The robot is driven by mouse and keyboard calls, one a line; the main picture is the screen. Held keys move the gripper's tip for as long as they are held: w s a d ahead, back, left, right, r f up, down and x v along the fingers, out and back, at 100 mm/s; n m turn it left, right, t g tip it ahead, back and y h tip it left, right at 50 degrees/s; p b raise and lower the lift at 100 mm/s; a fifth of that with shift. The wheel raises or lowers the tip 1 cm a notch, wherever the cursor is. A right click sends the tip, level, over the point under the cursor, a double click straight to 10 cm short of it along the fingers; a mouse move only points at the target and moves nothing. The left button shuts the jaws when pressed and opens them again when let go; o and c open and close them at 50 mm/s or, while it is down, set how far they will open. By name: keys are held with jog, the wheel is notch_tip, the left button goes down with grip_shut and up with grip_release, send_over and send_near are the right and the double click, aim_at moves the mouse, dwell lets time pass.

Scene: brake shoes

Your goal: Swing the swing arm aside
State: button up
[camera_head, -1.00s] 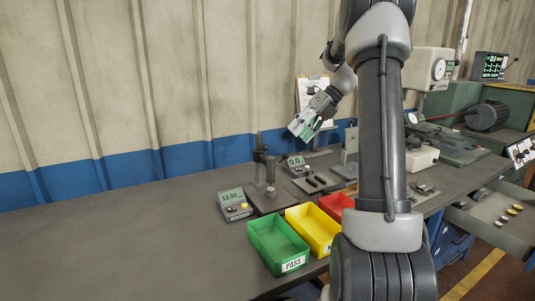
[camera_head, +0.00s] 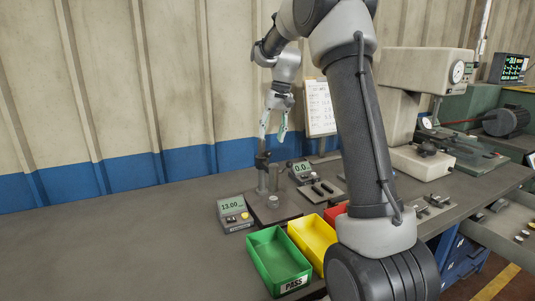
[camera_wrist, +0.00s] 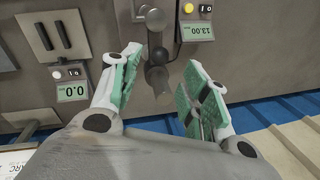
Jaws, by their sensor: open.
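A gauge stand with a dark swing arm (camera_head: 263,160) at its top stands on a dark base plate (camera_head: 287,208) on the bench. In the wrist view the dark swing arm (camera_wrist: 157,52) shows between my two finger pads. My gripper (camera_head: 273,137) points down just above the stand, with its green-padded fingers spread apart. In the wrist view my gripper (camera_wrist: 162,62) is open and holds nothing. I cannot tell whether either finger touches the swing arm.
A 13.00 display (camera_head: 235,214) stands left of the stand, and a 0.0 display (camera_head: 302,172) stands right of it. Green (camera_head: 262,268), yellow (camera_head: 311,239) and red (camera_head: 335,213) bins sit in front. The bench at left is clear.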

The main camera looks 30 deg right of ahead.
aim_at(268, 153)
jog(key=shift+f+n, duration=0.25)
jog(key=shift+n, duration=0.45)
jog(key=f, duration=0.3)
jog(key=a+f, duration=0.1)
jog(key=f, duration=0.3)
jog(key=shift+w+a+f, duration=0.15)
jog(key=shift+w+a, duration=0.05)
jog(key=shift+c, duration=0.5)
grip_shut()
